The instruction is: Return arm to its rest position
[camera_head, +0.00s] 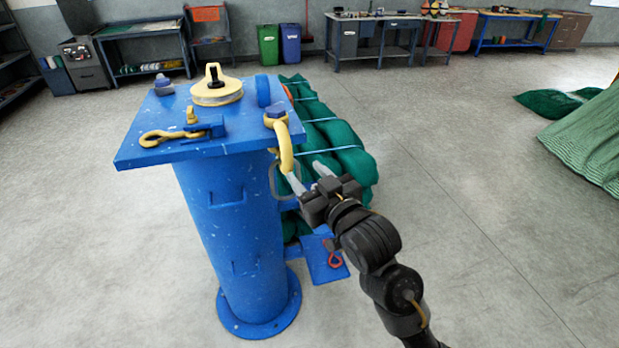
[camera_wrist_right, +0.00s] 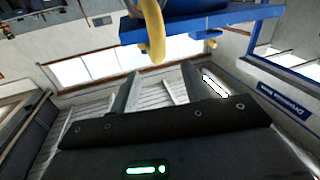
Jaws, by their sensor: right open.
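My right gripper (camera_head: 307,178) is open and empty, beside the right edge of the blue pedestal (camera_head: 232,240). A yellow hook (camera_head: 284,150) hangs over the pedestal's top edge, close to the gripper's left fingertip in the head view; I cannot tell whether they touch. In the right wrist view, the two fingers (camera_wrist_right: 157,92) stand apart with nothing between them, and the yellow hook (camera_wrist_right: 154,30) hangs above them. My left gripper is not in view.
The blue top plate (camera_head: 150,150) carries a second yellow hook (camera_head: 165,137) and a pale yellow spool (camera_head: 217,90). A green net bundle (camera_head: 340,150) lies behind my right gripper. Another green net (camera_head: 590,140) is at far right. The floor (camera_head: 480,240) to the right is clear.

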